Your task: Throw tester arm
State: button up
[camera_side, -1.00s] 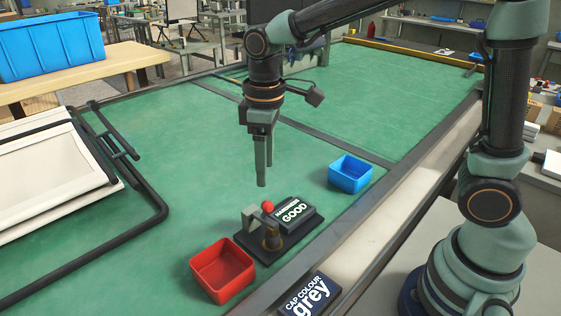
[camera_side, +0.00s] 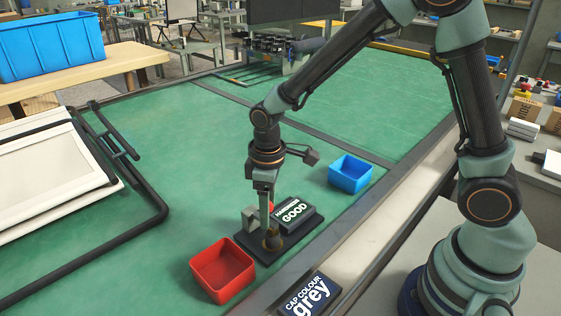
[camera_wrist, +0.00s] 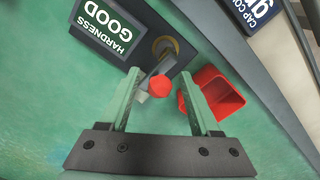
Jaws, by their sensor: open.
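The tester (camera_side: 300,236) is a dark base with a screen (camera_side: 293,212) reading "GOOD"; the wrist view shows "HARDNESS GOOD" on its screen (camera_wrist: 112,28). Its arm ends in a red ball knob (camera_wrist: 160,86), with a brass-coloured round part (camera_wrist: 165,48) at the other end. My gripper (camera_side: 267,222) points down at the tester. In the wrist view my open gripper (camera_wrist: 160,74) has one finger on each side of the knob, with gaps between. In the side view the fingers partly hide the knob.
A red bin (camera_side: 222,272) stands just left of the tester and a blue bin (camera_side: 350,174) behind it to the right. A sign (camera_side: 311,294) reads "CAP COLOUR grey". A white lounger with a black frame (camera_side: 150,190) lies at left. Green table between is clear.

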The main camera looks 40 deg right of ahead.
grip_shut()
dwell(1.4)
